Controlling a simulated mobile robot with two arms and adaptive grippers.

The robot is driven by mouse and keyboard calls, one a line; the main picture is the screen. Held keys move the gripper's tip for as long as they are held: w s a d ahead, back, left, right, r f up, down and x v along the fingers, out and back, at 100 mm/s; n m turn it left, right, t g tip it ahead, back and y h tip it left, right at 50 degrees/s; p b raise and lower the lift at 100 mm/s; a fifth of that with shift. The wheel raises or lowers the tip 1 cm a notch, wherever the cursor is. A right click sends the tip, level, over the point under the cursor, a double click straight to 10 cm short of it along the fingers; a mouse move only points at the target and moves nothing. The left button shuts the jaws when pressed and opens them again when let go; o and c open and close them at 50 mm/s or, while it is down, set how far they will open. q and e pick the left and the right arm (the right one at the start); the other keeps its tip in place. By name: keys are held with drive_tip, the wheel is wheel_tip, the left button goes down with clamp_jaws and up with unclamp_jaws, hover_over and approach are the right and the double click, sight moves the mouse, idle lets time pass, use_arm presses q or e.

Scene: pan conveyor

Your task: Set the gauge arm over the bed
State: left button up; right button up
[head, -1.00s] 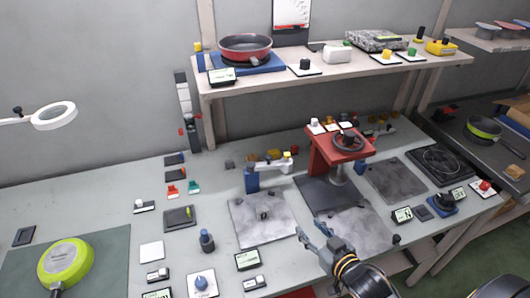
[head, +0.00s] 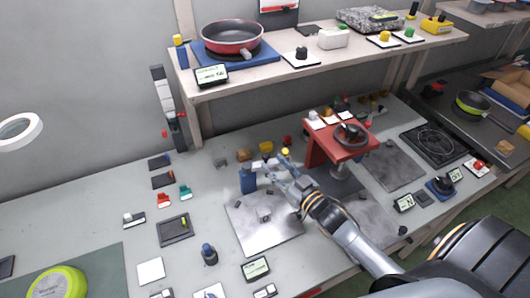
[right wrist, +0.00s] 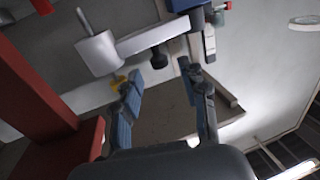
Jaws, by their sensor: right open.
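The gauge arm (head: 263,165) is a pale beam on a blue post (head: 248,182) at the back left of the grey metal bed (head: 258,232). It points right along the bed's rear edge, not across its middle. My right gripper (head: 286,172) is open near the beam's free end and partly hides it. In the right wrist view the beam (right wrist: 150,39) crosses beyond my open fingers (right wrist: 160,75), with a white cylinder (right wrist: 98,53) at its end and a dark knob (right wrist: 158,58) beneath. My left gripper is out of view.
A red press (head: 318,148) stands close right of the gripper. Several small coloured parts lie behind the gauge. A black tray (head: 174,231) and a small display (head: 255,268) lie left and in front of the bed. A shelf (head: 330,61) overhangs the rear.

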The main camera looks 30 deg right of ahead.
sight(268, 158)
drive_tip(key=w, duration=0.4)
drive_tip(key=shift+a+r+p, duration=0.1)
drive_tip(key=shift+a+p, duration=0.2)
drive_tip(key=shift+w, duration=0.3)
drive_tip(key=shift+w+a, duration=0.1)
drive_tip(key=shift+w, duration=0.05)
clamp_jaws()
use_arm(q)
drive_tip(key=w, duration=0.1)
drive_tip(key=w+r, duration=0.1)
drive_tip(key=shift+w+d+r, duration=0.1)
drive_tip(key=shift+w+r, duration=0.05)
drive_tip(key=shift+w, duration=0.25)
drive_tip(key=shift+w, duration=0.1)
